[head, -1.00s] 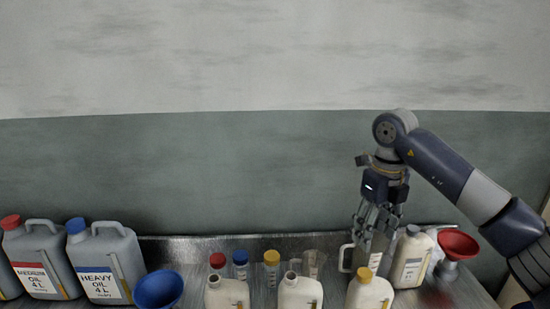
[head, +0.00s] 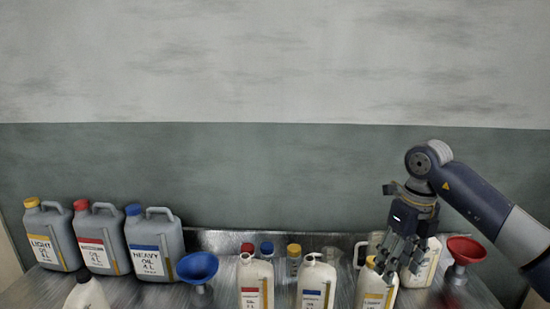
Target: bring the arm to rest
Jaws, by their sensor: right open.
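My right arm comes in from the right, its gripper (head: 400,268) pointing down with its fingers apart. The gripper overlaps the upper right of a white bottle with a yellow label and yellow cap (head: 371,295). I cannot tell whether the fingers touch this bottle. The gripper also partly hides a larger white container (head: 431,262) behind it. No object shows clearly between the fingers. My left gripper is not in view.
Grey jugs for light oil (head: 62,238), medium oil (head: 98,243) and heavy oil (head: 172,240) stand at the left. A blue funnel (head: 197,267) is beside them. Red-labelled (head: 255,280) and blue-labelled (head: 316,285) white bottles stand mid-bench. A red funnel (head: 466,249) is at the right.

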